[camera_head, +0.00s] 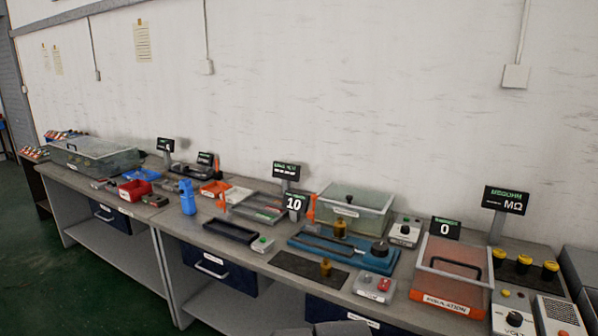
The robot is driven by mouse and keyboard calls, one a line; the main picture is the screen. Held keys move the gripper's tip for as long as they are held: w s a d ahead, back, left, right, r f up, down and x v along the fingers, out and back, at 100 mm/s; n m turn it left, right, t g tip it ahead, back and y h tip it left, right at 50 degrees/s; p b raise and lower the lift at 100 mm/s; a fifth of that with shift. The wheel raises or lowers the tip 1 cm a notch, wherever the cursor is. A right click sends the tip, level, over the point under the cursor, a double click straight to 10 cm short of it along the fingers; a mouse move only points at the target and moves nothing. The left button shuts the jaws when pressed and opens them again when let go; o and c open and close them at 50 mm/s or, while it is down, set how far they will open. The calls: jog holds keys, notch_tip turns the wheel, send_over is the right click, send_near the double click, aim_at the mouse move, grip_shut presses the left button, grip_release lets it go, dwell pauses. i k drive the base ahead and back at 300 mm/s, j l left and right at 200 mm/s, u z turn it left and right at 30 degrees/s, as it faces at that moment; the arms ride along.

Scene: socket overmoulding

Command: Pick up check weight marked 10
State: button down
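A small brass weight (326,267) stands upright on a dark mat (290,265) near the front of the bench. A second brass weight (340,228) shows further back, at the blue test device (318,246). No number can be read on either weight. A black sign reading 10 (294,203) stands behind, to the left of the blue device; which thing it belongs to I cannot tell. My gripper is not in view.
The grey bench (272,248) is crowded. A clear-lidded box (354,208) stands behind the blue device. An orange-based box marked insulation (452,272) and a small box with red buttons (374,286) stand to the right. A black tray (231,230) lies left of the mat.

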aim_at(339, 227)
jog(key=k+j, duration=0.1)
jog(key=i+u, duration=0.1)
jog(key=i, duration=0.45)
jog(key=i+l, duration=0.2)
jog(key=i, duration=0.4)
jog(key=i+l+u, duration=0.15)
jog(key=i, duration=0.4)
